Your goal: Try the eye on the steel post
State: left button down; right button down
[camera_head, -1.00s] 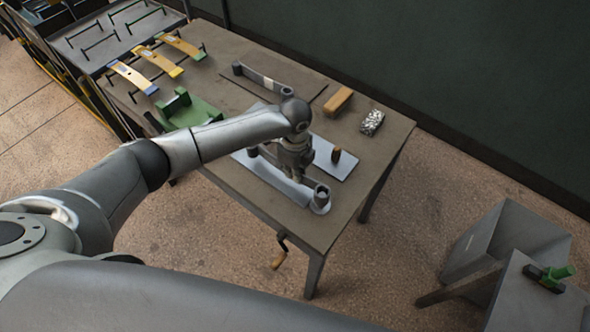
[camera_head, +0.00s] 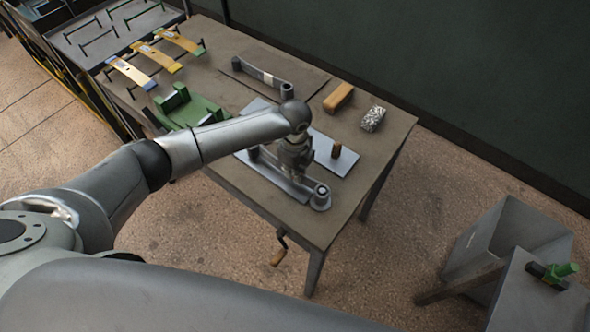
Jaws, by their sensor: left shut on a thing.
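My left gripper (camera_head: 293,172) is shut on a grey spring leaf (camera_head: 307,186) at the table's near right. The leaf has a rolled eye at each end. Its right eye (camera_head: 320,199) is low at the round foot of the steel post (camera_head: 322,188). The post's top appears to show inside the eye, so the eye looks to be around it. The leaf's left eye (camera_head: 253,154) shows left of the gripper. The gripper and wrist hide the leaf's middle and the fingertips. My right gripper is not in view.
Another grey leaf (camera_head: 262,75) lies on a dark mat at the back. A green fixture (camera_head: 190,106) and yellow leaves (camera_head: 133,73) are at left. A grey bin (camera_head: 515,235) stands right.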

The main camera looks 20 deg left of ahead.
pick_arm(q)
jog(key=shift+f, duration=0.35)
jog(key=c, duration=1.5)
grip_release()
jog(key=shift+c, duration=0.2)
jog(key=shift+s+f, duration=0.1)
notch_tip(320, 180, up, 12)
